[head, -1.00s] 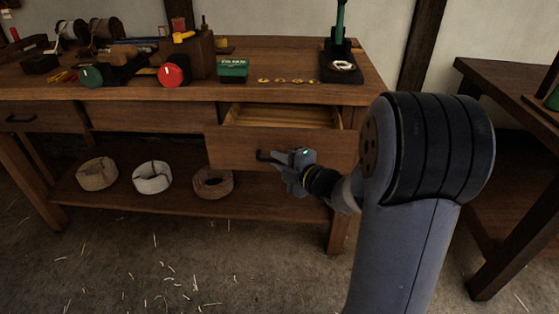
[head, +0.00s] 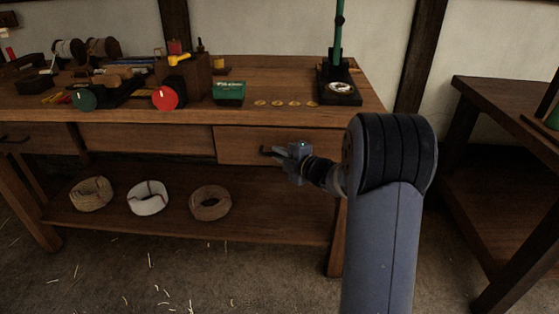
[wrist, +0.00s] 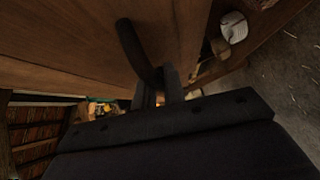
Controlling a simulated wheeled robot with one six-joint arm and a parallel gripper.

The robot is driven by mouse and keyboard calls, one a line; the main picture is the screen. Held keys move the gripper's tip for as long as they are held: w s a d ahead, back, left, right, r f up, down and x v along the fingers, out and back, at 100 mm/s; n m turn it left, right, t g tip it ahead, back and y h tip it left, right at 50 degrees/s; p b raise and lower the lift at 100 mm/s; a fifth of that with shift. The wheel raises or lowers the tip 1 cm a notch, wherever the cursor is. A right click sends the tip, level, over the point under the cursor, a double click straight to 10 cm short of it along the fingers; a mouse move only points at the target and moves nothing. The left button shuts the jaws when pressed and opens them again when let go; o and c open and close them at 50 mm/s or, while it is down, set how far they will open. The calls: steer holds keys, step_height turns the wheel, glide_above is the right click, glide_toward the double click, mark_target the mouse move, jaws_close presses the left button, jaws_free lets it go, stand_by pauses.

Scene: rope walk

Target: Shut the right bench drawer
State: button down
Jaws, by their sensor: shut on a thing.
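The right bench drawer (head: 240,146) is in the right part of the wooden workbench (head: 290,117) in the head view. Its front looks flush with the bench frame, and no open interior shows. Its dark handle (head: 266,151) also shows in the wrist view as a curved dark bar (wrist: 138,52). My gripper (head: 286,154) is shut on this handle at the drawer front. In the wrist view the dark fingers (wrist: 160,92) close around the handle's end.
On the bench top are a green box (head: 229,93), several small brass pieces (head: 277,103) and a black stand (head: 338,93). Rope coils (head: 148,198) lie on the lower shelf. A second table (head: 505,105) stands at right. The floor in front is clear apart from straw.

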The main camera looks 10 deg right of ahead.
steer(key=shift+w+d, duration=0.3)
steer(key=shift+w, duration=0.5)
steer(key=shift+r, duration=0.15)
steer(key=c, duration=1.7)
jaws_free()
steer(key=shift+w, duration=0.15)
steer(key=shift+o, duration=1)
steer(key=shift+d+r, duration=0.1)
steer(key=f+p+v, duration=0.1)
steer(key=v, duration=0.9)
steer(key=shift+s+r+p, duration=0.15)
steer(key=shift+s+p, duration=0.25)
steer(key=shift+s, duration=0.1)
